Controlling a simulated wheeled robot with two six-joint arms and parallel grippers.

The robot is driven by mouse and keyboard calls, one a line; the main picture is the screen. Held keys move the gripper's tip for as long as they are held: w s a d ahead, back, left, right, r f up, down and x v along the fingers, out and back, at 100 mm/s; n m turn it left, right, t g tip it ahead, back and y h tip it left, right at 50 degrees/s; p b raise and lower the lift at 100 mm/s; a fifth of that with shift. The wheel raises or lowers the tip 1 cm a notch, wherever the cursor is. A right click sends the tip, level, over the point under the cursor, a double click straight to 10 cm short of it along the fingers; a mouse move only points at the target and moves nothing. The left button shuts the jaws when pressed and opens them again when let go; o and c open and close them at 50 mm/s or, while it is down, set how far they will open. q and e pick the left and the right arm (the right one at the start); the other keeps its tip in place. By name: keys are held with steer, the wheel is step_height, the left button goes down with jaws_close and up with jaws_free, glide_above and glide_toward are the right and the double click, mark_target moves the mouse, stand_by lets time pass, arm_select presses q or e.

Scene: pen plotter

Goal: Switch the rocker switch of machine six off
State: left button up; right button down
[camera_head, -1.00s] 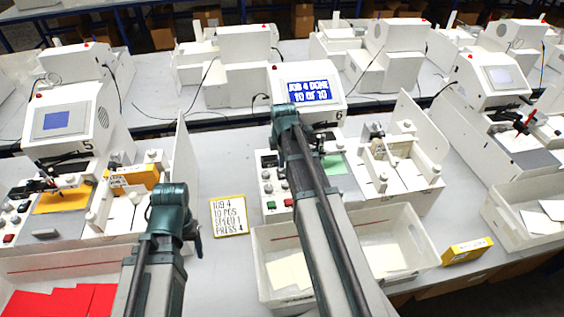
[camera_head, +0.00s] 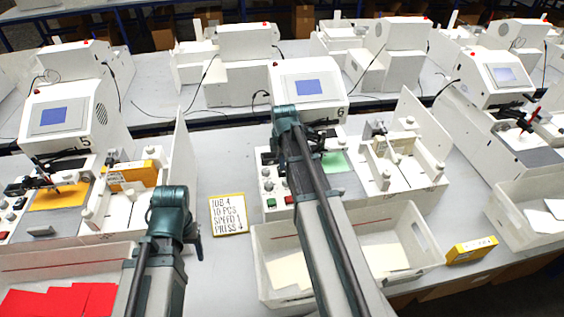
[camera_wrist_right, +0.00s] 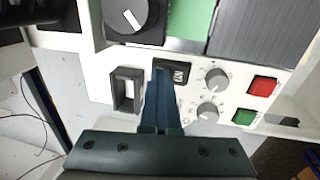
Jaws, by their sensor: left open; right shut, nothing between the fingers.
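Machine six (camera_head: 325,75) stands in the middle of the head view, its screen (camera_head: 305,87) plain blue in a grey border. Its control panel (camera_wrist_right: 100,70) fills much of the right wrist view. In the head view my right arm hides this gripper. My left arm shows at lower left, its fingers hidden.
A dark knob (camera_wrist_right: 130,15), grey dials (camera_wrist_right: 216,80), a red button (camera_wrist_right: 262,87) and a green button (camera_wrist_right: 244,116) are near my fingers. In front of machine six are a white bin (camera_head: 265,265) and a note (camera_head: 228,215). Machine five (camera_head: 70,110) stands left.

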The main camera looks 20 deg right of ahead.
mark_target(283, 172)
steer(key=shift+s+a, duration=0.1)
steer(key=shift+s, duration=0.1)
steer(key=shift+s+a, duration=0.15)
steer(key=shift+s, duration=0.45)
steer(key=shift+r, duration=0.15)
step_height(283, 172, up, 13)
steer(key=s+p, duration=0.2)
steer(key=p, duration=1.2)
steer(key=shift+a+r, duration=0.15)
steer(key=shift+a, duration=0.1)
steer(key=shift+w+d+r, duration=0.2)
steer(key=shift+w+d, duration=0.05)
steer(key=shift+w, duration=0.45)
